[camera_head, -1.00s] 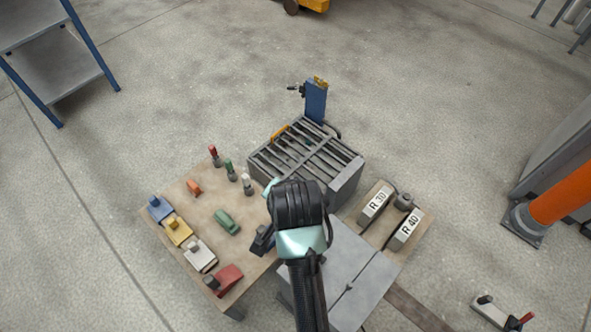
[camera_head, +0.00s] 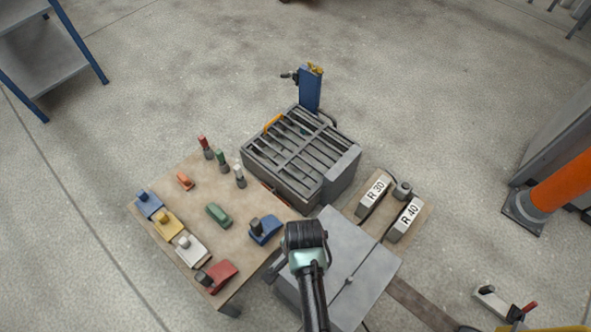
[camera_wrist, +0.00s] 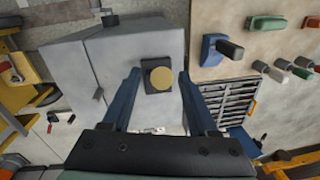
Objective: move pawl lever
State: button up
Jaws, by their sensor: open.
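I cannot tell for certain which part is the pawl lever. A small orange bar (camera_head: 272,123) lies along the back left edge of the grey slatted mould (camera_head: 318,203), and an orange bit (camera_wrist: 252,107) shows beside the slats in the wrist view. My gripper (camera_wrist: 159,74) is open, its two blue fingers spread with nothing held. Between the fingertips in the wrist view is a dark square block with a round brass face (camera_wrist: 161,78), at the grey cabinet (camera_wrist: 115,45); whether the fingers touch it is unclear. In the head view my wrist hides the fingers.
Left is a wooden table (camera_head: 200,215) with coloured blocks and upright handles, including a blue block (camera_head: 265,231) with a black handle. Right are weights marked R 30 (camera_head: 375,195) and R 40 (camera_head: 404,219). A blue post (camera_head: 310,92) stands behind the mould.

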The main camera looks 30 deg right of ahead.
jog(key=shift+w+f, duration=0.1)
jog(key=shift+f, duration=0.65)
grip_shut()
dwell(0.9)
